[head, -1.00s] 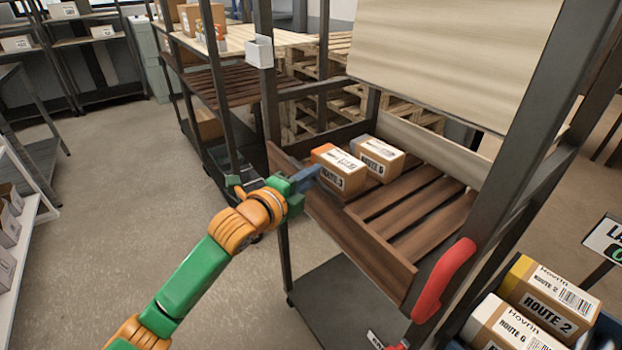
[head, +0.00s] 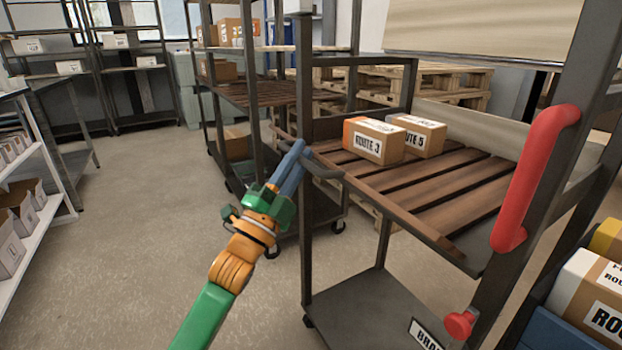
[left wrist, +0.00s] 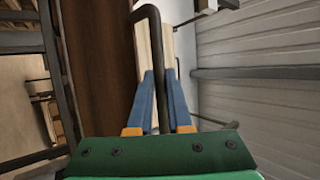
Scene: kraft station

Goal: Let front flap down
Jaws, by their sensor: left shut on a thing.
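The wooden front flap (head: 400,218) is on the near side of the slatted cart shelf (head: 455,190). It is tipped outward, its free edge out in front of the left post. A dark bar handle (head: 327,172) is fixed along that edge. My left gripper (head: 302,150) is shut on the handle, near the flap's left end. In the left wrist view, the blue fingers (left wrist: 161,85) close on both sides of the handle bar (left wrist: 148,12), with brown wood (left wrist: 95,75) to the left. The flap's exact angle is hard to tell. My right gripper is not in view.
A ROUTE 3 box (head: 373,142) and a ROUTE 5 box (head: 420,136) stand on the shelf. A red handle (head: 535,180) is on the right post. Another cart (head: 265,95) stands behind. The floor at left is clear.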

